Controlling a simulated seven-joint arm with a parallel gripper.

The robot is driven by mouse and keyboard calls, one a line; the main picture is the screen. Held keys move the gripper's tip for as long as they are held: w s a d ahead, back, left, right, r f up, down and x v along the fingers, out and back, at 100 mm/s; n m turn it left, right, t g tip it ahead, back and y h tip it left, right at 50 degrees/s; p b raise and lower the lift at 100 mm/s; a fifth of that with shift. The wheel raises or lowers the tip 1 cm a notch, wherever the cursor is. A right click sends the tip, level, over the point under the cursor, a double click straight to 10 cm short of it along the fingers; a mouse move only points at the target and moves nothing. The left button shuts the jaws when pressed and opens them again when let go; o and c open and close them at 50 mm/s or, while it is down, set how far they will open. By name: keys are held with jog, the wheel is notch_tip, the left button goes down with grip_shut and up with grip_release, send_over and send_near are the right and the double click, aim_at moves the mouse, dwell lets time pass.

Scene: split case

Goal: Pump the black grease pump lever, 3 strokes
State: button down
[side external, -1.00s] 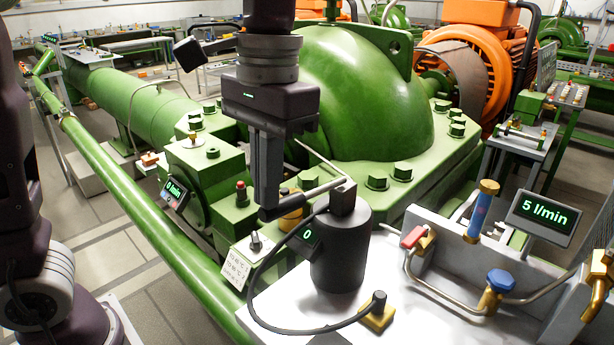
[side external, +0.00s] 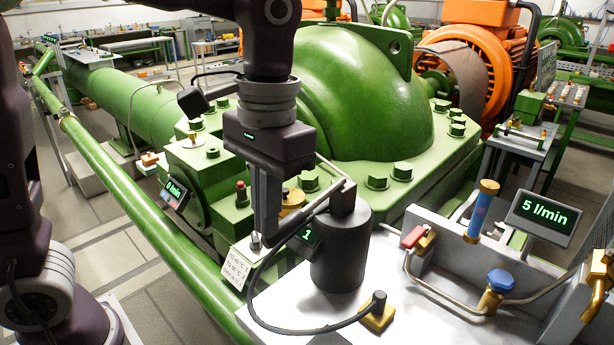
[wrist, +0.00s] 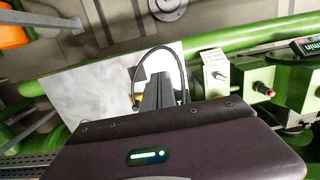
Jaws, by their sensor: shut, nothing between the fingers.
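The black grease pump (side external: 340,262) stands upright on the pale bench in the side external view. Its lever (side external: 318,208) slopes down and left from the pump head, with a dark grip toward the end. Its small green display (side external: 308,234) reads 1. My gripper (side external: 268,238) is shut and empty, pointing down at the lever's outer end; whether it touches the lever is unclear. In the wrist view my gripper's fingers (wrist: 158,92) are together and hide most of the pump.
A black hose (side external: 262,312) loops from the pump to a brass fitting (side external: 378,315). A green valve block (side external: 205,175) and large green housing (side external: 365,90) stand close behind. Pipework with a blue knob (side external: 500,281) and a 5 l/min display (side external: 543,212) is at right.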

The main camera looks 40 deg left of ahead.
notch_tip(320, 180, up, 8)
jog(key=shift+w+r, duration=0.25)
jog(key=shift+w, duration=0.1)
dwell(0.4)
dwell(0.4)
jog(key=shift+s+f, duration=0.2)
jog(key=shift+f, duration=1.95)
jog(key=shift+s+f, duration=0.2)
jog(key=shift+f, duration=1.9)
notch_tip(320, 180, up, 8)
jog(key=shift+w+r, duration=0.25)
jog(key=shift+w, duration=0.1)
jog(key=shift+f, duration=0.15)
